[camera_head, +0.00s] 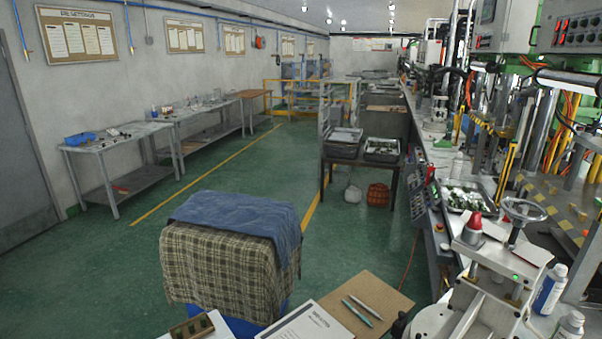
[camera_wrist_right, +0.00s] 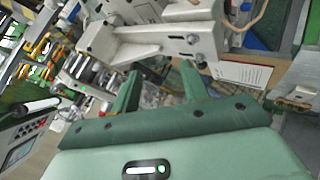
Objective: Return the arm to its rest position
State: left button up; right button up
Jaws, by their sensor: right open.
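My right gripper (camera_wrist_right: 158,82) shows in the right wrist view, with its two green fingers spread apart and nothing between them. Its fingers point toward a pale machine part (camera_wrist_right: 150,38) at the top of that view; I cannot tell whether they touch it. The green gripper body with a lit white slot fills the bottom of the view. Neither arm nor gripper shows in the head view.
A white press with a handwheel (camera_head: 523,212) stands at the front right, with white bottles (camera_head: 549,288) beside it. A clipboard (camera_head: 305,325), a brown board (camera_head: 368,300) and pens lie in front. A cloth-covered seat (camera_head: 225,260) stands beyond. The green floor at left is clear.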

jog(key=s+n+g+h, duration=0.1)
jog(key=s+n+g, duration=0.1)
jog(key=s, duration=0.5)
jog(key=s+a+f+g+y+b, duration=0.15)
jog(key=f+b, duration=0.25)
jog(key=f, duration=1)
jog(key=s+a+f+m+g+y+b, duration=0.15)
jog(key=f+b, duration=0.25)
jog(key=f, duration=0.9)
jog(key=s+a+f+n+g+b, duration=0.1)
jog(key=s+a+f+b, duration=0.15)
jog(key=f, duration=1.15)
jog(key=s+d+f+m+g+y+b, duration=0.1)
jog(key=s+f+b, duration=0.7)
jog(key=s+f, duration=1)
notch_tip(320, 180, down, 4)
jog(key=shift+d+r+m+g+y+b, duration=0.3)
jog(key=shift+m+g, duration=0.4)
jog(key=shift+m, duration=0.45)
jog(key=shift+a, duration=0.1)
